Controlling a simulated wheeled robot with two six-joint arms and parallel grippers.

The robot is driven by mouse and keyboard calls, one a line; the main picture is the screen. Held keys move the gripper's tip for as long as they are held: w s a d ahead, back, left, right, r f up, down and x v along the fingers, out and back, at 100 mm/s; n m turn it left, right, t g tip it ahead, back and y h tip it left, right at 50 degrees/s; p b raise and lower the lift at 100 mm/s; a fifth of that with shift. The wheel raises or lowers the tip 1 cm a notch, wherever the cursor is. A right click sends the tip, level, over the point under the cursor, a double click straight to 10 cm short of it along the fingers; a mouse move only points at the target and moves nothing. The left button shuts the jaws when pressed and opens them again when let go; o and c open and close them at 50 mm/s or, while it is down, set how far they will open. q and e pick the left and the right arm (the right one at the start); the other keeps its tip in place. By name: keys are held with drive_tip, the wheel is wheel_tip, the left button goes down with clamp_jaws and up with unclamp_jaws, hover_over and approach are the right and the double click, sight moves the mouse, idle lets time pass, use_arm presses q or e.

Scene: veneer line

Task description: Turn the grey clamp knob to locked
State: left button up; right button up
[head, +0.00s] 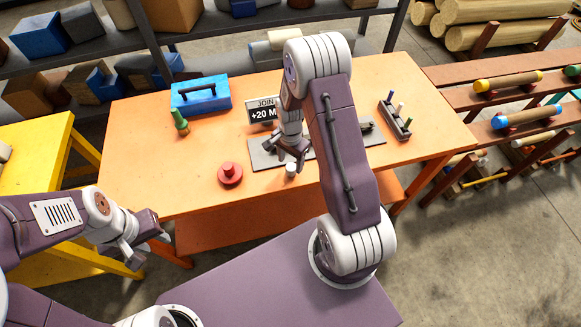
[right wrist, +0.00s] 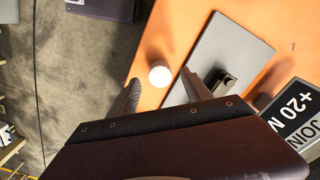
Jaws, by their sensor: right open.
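The pale grey round knob (head: 291,169) stands at the near edge of the grey plate on the orange table. In the right wrist view its round top (right wrist: 160,75) shows between my finger ends, with a gap on both sides. My right gripper (head: 287,154) is open and empty, just above and behind the knob in the head view; I see no contact. My left gripper (head: 148,248) is off the table's near left corner, with its fingers apart and empty. The grey plate (head: 262,158) is partly hidden by my right arm. I cannot read any lock mark.
A red round button (head: 230,174) is left of the knob. A sign reading "JOIN +20" (head: 262,111) stands behind the plate. A blue toolbox (head: 201,96), a green-topped item (head: 180,122) and a small rack (head: 395,120) are further off. The table's left front is clear.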

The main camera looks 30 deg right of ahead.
sight(290, 168)
wheel_tip(290, 168, up, 5)
drive_tip(key=shift+f, duration=0.1)
drive_tip(key=shift+a, duration=0.1)
idle(0.4)
drive_tip(key=s+a+r+n+t+b, duration=0.1)
drive_tip(key=a+r+n+t+b, duration=0.1)
drive_tip(key=a+r, duration=0.3)
drive_tip(key=s+a+n, duration=0.2)
drive_tip(key=s+n, duration=0.9)
drive_tip(key=shift+s+r+g+b, duration=0.15)
drive_tip(key=shift+g+b, duration=0.2)
drive_tip(key=shift+g, duration=0.05)
